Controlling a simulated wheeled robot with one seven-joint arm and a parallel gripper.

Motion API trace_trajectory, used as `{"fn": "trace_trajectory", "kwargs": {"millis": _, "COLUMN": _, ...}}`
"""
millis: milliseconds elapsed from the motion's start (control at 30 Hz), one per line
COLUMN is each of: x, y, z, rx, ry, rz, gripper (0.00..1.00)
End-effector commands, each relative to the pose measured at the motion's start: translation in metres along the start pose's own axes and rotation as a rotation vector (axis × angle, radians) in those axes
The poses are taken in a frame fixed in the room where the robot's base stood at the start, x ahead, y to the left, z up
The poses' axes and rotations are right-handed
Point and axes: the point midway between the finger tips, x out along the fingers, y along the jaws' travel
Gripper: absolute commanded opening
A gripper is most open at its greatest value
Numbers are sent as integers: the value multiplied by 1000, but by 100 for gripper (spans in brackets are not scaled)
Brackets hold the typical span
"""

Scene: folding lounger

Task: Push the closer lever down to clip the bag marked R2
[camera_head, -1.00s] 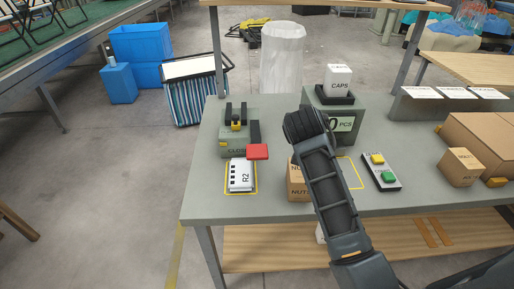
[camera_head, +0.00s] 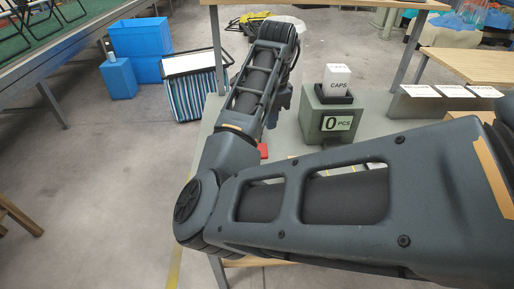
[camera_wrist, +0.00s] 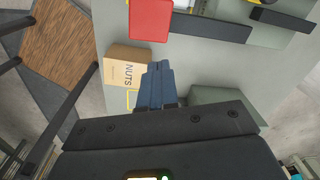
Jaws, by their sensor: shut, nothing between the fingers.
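The closer's red lever pad (camera_wrist: 151,20) is at the top of the wrist view, on the end of a dark lever bar (camera_wrist: 210,28). Part of the green closer body (camera_wrist: 262,30) shows at the upper right. My gripper (camera_wrist: 157,72) is shut and empty, with its blue fingertips a short way below the red pad in the picture; I see no contact. In the head view only a small edge of the red pad (camera_head: 263,151) shows beside my arm. My arm hides the bag marked R2 and most of the closer there.
A carton marked NUTS (camera_wrist: 126,72) lies close to the left of my fingers in the wrist view. In the head view a green counter box (camera_head: 326,120) reading 0 PCS holds a white CAPS box (camera_head: 337,78). My arm covers much of the table.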

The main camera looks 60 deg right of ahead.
Motion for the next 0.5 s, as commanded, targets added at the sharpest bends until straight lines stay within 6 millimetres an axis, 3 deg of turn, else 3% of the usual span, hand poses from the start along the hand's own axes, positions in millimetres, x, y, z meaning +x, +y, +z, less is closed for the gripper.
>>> {"fn": "trace_trajectory", "kwargs": {"millis": 200, "x": -9, "y": 2, "z": 22, "rx": 48, "ry": -93, "rz": 50, "gripper": 0}}
{"fn": "trace_trajectory", "kwargs": {"millis": 500, "x": -9, "y": 2, "z": 24, "rx": 51, "ry": -99, "rz": 54, "gripper": 0}}
